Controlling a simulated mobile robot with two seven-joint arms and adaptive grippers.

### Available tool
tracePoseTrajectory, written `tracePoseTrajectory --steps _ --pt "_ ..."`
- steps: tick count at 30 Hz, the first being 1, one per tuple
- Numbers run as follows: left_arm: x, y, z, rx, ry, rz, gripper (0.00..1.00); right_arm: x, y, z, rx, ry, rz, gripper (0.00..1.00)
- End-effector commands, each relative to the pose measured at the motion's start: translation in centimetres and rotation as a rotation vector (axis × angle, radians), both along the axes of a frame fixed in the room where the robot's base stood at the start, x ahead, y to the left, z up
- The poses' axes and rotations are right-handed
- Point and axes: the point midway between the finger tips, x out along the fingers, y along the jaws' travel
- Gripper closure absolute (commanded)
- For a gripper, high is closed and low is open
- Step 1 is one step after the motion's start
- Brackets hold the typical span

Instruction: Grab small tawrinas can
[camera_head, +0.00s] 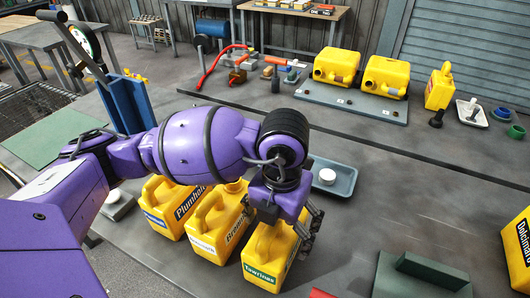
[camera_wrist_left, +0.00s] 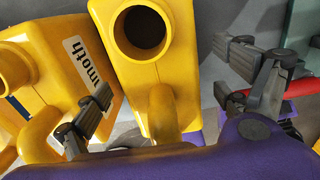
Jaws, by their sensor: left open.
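The small yellow Tawrinas can (camera_head: 262,262) stands upright at the front of the near table, its green-and-white label facing front. My left gripper (camera_head: 292,222) is open above and beside its top. In the left wrist view, a yellow can with a round open mouth (camera_wrist_left: 155,62), apparently the same one, lies between the two spread fingers of the left gripper (camera_wrist_left: 172,98). I cannot tell whether the fingers touch it. My right gripper is not in view.
Two yellow cans stand left of it: a middle one (camera_head: 212,240) close by and a Plumbath-like labelled one (camera_head: 168,205). A blue tray with a white lid (camera_head: 345,184) lies behind. A can stands at the right edge (camera_head: 518,250).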

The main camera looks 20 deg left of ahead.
Motion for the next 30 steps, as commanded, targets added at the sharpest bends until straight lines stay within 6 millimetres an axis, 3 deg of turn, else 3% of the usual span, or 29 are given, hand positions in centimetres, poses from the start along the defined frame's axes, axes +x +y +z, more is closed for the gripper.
tracePoseTrajectory --steps 4,11,23,30 --pt "0.06 -0.01 -1.4 0.0 -0.001 0.0 0.08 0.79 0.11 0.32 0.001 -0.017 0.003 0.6" --pt "0.11 -0.02 -1.53 0.0 -0.003 0.0 0.08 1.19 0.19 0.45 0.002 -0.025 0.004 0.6" --pt "0.11 -0.02 -1.49 -0.001 -0.004 0.0 0.59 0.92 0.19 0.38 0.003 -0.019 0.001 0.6" --pt "0.15 -0.03 -1.32 -0.001 -0.005 0.0 0.59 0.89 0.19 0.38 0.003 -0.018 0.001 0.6"
